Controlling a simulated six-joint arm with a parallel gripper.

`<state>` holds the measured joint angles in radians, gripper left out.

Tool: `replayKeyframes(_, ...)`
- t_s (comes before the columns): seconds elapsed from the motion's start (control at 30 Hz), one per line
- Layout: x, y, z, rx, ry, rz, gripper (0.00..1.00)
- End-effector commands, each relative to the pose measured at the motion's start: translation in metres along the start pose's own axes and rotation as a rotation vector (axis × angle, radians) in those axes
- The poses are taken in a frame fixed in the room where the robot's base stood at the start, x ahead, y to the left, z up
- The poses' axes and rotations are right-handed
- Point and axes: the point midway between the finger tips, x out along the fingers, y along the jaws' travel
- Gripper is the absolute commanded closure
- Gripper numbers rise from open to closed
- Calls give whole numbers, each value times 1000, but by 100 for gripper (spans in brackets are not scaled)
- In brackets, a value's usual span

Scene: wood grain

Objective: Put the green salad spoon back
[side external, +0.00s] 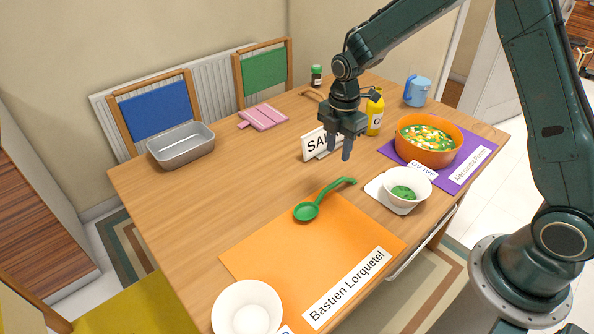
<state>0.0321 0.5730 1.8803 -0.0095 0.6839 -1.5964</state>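The green salad spoon (307,211) lies on the table, its bowl at the upper edge of the orange placemat (308,254) and its handle pointing up and right. My gripper (339,149) is above the table, pointing down, beyond the spoon's handle and in front of the white sign (316,146). Its two fingers look apart, with nothing seen between them. A white bowl (419,183) with green contents sits on a small white tray at the right, near a label reading "SALAD" (423,171).
An orange bowl (432,153) of soup or salad stands on a purple placemat (478,158) at the right. A yellow bottle (375,114), a blue mug (417,92), a metal tin (181,146), a pink item (263,117) and an empty white bowl (247,312) surround clear table.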

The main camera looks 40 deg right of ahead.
Motion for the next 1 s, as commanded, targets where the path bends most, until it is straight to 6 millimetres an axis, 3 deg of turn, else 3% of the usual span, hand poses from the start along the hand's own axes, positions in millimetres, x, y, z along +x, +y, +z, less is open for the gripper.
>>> replayKeyframes(0.2, -14, 0, 0, 0, 0, 1, 66)
replayKeyframes(0.8, -15, 0, 0, 1, 0, 0, 66)
replayKeyframes(1.0, -28, -4, -1, 40, 0, 15, 66)
